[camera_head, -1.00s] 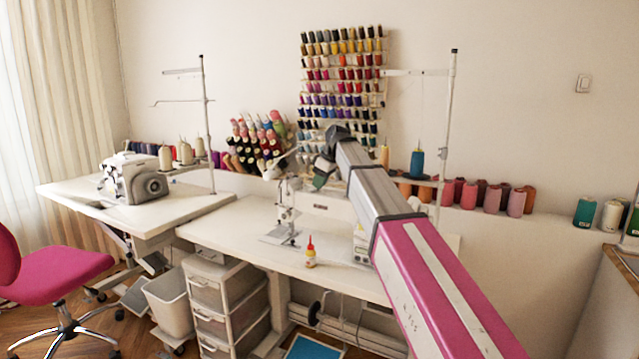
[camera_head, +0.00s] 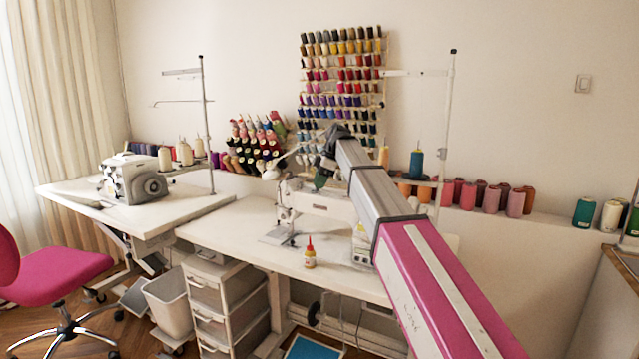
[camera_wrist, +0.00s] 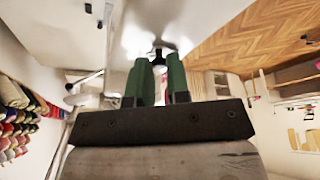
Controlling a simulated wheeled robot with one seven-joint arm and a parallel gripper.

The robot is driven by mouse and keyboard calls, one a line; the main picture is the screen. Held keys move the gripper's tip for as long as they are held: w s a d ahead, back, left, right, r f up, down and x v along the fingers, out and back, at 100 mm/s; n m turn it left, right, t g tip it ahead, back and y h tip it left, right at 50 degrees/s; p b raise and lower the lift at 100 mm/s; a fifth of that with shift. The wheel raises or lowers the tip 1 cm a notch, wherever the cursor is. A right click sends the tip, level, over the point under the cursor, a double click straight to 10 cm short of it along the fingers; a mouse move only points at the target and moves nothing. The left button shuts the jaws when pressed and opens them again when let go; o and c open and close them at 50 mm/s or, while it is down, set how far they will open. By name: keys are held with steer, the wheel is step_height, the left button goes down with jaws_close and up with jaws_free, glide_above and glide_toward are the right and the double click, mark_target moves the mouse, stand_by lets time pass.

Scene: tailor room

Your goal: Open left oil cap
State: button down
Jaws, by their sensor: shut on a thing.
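The white sewing machine (camera_head: 322,201) stands on the middle table. My gripper (camera_head: 319,187) is just above the top of its body, with green fingers pointing down. In the wrist view my gripper (camera_wrist: 159,57) has its two green fingers close together. A small dark piece (camera_wrist: 158,43) shows at the fingertips, over a bright white surface. I take it for the left oil cap, and the fingers are shut on it. Most of it is hidden between the fingers, so I cannot tell whether it is open.
A small bottle with a red tip (camera_head: 310,258) stands on the white table (camera_head: 235,233) near its front edge. A thread stand (camera_head: 446,130) rises at the right. Thread spools (camera_head: 342,80) hang on the wall behind. A second machine (camera_head: 133,182) is at the left.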

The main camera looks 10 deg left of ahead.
stand_by(0.3)
steer(key=c, duration=1.1)
jaws_free()
steer(key=shift+r, duration=0.1)
steer(key=v, duration=1)
steer(key=shift+r, duration=0.3)
steer(key=shift+s+d, duration=0.15)
